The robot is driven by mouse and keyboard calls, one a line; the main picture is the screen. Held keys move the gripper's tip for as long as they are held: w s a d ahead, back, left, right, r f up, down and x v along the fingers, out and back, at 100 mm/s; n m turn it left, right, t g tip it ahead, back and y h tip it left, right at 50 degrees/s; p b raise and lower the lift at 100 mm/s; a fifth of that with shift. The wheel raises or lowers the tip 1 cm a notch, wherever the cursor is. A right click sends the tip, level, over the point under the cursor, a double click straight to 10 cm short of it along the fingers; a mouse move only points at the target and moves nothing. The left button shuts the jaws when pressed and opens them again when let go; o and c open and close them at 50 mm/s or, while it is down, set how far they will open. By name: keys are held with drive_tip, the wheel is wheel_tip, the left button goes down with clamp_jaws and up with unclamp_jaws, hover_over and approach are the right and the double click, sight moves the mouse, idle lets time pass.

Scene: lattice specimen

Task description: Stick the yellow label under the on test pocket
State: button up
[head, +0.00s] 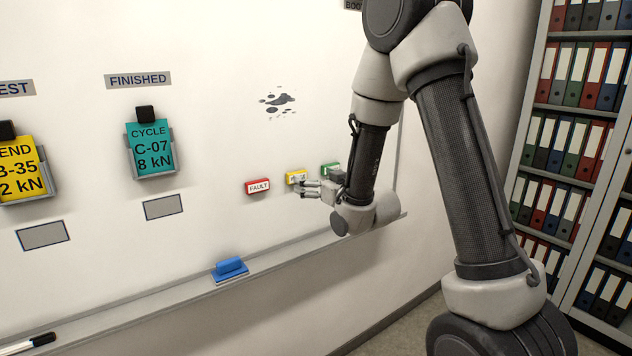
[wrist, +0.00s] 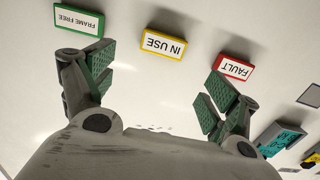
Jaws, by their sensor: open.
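The yellow label (wrist: 162,45), reading IN USE, is on the whiteboard between the green and red labels. It also shows in the head view (head: 296,177), partly hidden by my gripper. My gripper (wrist: 162,90) is open and empty, its two fingers spread apart with the yellow label beyond the gap between them; it also shows in the head view (head: 312,185). The ON TEST pocket with its yellow card (head: 20,168) is at the left edge, its sign (head: 14,89) cut off to "EST". Below it is an empty grey outlined rectangle (head: 43,235).
A red FAULT label (head: 257,186) and a green FRAME FREE label (wrist: 78,20) flank the yellow one. The FINISHED pocket (head: 150,148) has an empty rectangle (head: 164,207) below. A ledge (head: 130,307) holds a blue eraser (head: 229,268) and a marker (head: 28,344).

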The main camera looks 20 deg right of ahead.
sight(298, 172)
drive_tip(key=x, duration=0.7)
drive_tip(key=shift+w+a, duration=0.15)
drive_tip(key=shift+w, duration=0.15)
drive_tip(key=c, duration=1.1)
drive_tip(key=shift+o, duration=0.2)
